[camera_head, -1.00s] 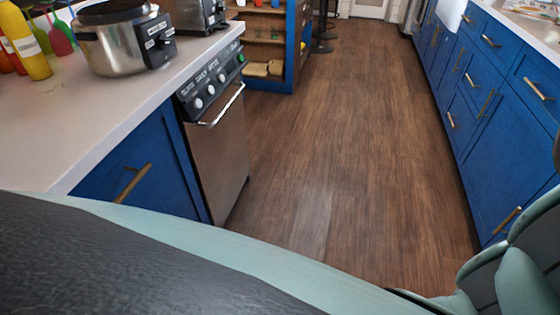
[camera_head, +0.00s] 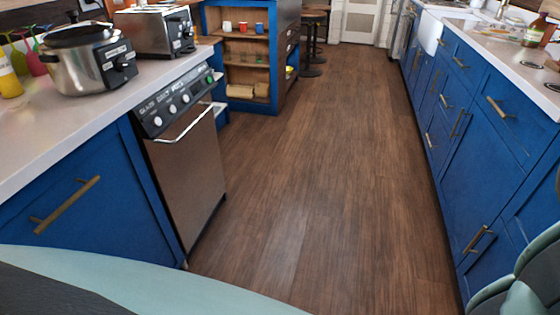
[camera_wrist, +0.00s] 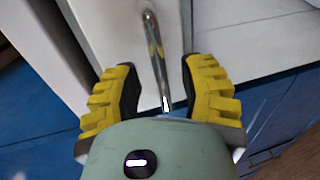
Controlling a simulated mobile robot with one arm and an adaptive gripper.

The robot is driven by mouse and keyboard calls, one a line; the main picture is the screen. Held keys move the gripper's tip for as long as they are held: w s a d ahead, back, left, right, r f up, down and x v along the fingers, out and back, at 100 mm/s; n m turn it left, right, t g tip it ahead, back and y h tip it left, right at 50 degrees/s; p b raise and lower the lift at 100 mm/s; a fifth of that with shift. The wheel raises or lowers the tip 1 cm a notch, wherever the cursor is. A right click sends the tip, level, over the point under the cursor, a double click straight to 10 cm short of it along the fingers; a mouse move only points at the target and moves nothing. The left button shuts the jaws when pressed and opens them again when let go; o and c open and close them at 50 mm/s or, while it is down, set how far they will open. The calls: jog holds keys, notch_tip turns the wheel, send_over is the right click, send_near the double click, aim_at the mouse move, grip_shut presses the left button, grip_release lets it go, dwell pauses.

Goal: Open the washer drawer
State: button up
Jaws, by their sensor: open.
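An appliance with a steel front (camera_head: 187,175) stands under the left counter. It has a black panel of knobs (camera_head: 178,98) and a chrome bar handle (camera_head: 186,126), and its front looks closed. In the wrist view my gripper (camera_wrist: 160,75) is open, with yellow ribbed fingers. A chrome bar (camera_wrist: 156,60) passes between the fingers, and a gap shows on each side of it. Pale panels (camera_wrist: 95,40) lie behind it. I cannot tell for sure whether this bar is the same handle. My gripper is not visible in the head view.
Blue cabinets with brass handles (camera_head: 475,130) line the right side. A slow cooker (camera_head: 87,62) and a toaster (camera_head: 155,32) stand on the left counter. A blue shelf unit (camera_head: 238,47) and stools (camera_head: 313,45) are farther back. The wooden floor (camera_head: 310,170) between the rows is clear.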

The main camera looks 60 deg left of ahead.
jog(key=shift+w+d, duration=0.1)
jog(key=shift+d, duration=0.1)
jog(key=shift+f, duration=0.1)
jog(key=shift+a, duration=0.1)
grip_shut()
dwell(0.4)
